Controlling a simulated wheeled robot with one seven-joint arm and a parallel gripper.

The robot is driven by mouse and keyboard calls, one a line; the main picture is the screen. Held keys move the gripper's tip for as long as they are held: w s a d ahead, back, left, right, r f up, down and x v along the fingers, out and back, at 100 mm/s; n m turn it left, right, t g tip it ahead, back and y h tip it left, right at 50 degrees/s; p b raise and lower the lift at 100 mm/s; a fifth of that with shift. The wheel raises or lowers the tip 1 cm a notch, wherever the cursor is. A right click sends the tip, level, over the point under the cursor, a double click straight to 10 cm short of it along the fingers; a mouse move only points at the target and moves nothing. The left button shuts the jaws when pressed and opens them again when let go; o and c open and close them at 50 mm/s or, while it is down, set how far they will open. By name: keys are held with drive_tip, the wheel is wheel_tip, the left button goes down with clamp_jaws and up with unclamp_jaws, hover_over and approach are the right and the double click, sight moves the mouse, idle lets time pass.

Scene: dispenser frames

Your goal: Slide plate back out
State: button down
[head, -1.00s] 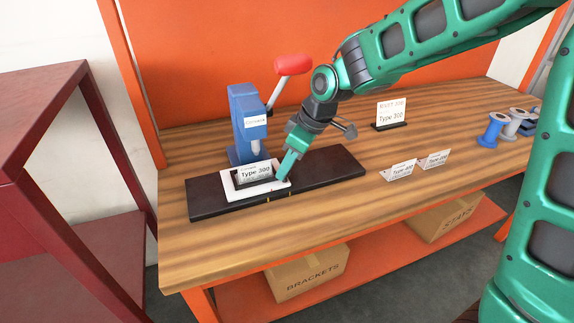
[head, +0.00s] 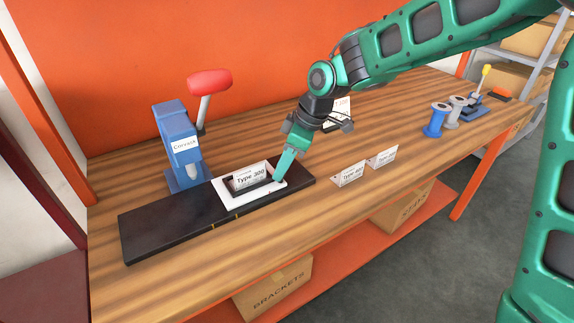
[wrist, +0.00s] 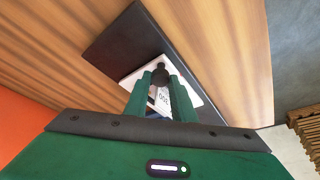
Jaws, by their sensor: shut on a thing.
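The white plate (head: 225,193) lies on the black base strip (head: 150,233), near its right end and to the right of the blue press (head: 175,130). A dark-framed nameplate reading Type 300 (head: 250,177) sits in the plate. My gripper (head: 280,178) reaches down to the plate's right side and is shut on its small dark knob (wrist: 160,72). In the wrist view, the fingers (wrist: 160,92) straddle the knob, with part of the white plate (wrist: 196,90) beside them. The press's red lever (head: 209,82) is up.
Two small cards (head: 348,174) stand to the right of the strip. A sign (head: 342,108) stands behind my arm. The bench's front wood is clear.

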drive_tip(key=shift+w+d, duration=0.25)
drive_tip(key=shift+d, duration=0.05)
drive_tip(key=c, duration=1.5)
unclamp_jaws()
drive_tip(key=shift+d+r, duration=0.1)
drive_tip(key=shift+d, duration=0.05)
drive_tip(key=shift+c, duration=0.2)
drive_tip(key=shift+s, duration=0.1)
drive_tip(key=v, duration=1)
drive_tip(key=shift+r, duration=0.3)
drive_tip(key=shift+d, duration=0.1)
